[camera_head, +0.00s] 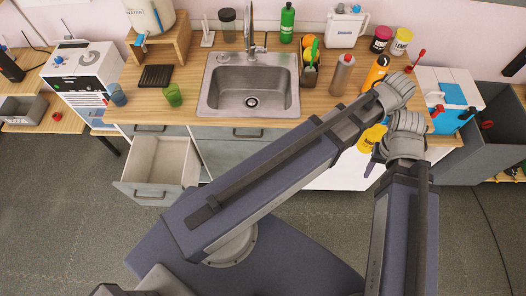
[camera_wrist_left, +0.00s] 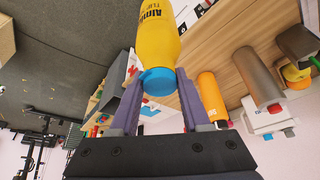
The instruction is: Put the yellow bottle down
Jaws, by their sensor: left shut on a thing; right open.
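The yellow bottle (camera_wrist_left: 157,38) has black lettering and a blue cap. In the left wrist view my left gripper (camera_wrist_left: 158,88) is shut around it at the cap end. In the head view part of the bottle (camera_head: 370,138) shows beside the counter's front edge, between my two wrists. My left fingers are hidden there by the arm. My right gripper (camera_head: 372,166) is open, just below the bottle in the picture; its fingers are partly hidden by its wrist. I cannot tell whether the bottle touches anything besides the left gripper.
The wooden counter (camera_head: 310,112) has free room in front of the grey bottle (camera_head: 342,76). An orange bottle (camera_head: 376,72) stands right of it, close to my left wrist. The sink (camera_head: 249,84) is further left. A drawer (camera_head: 158,168) stands open below. A grey bin (camera_head: 482,140) is at right.

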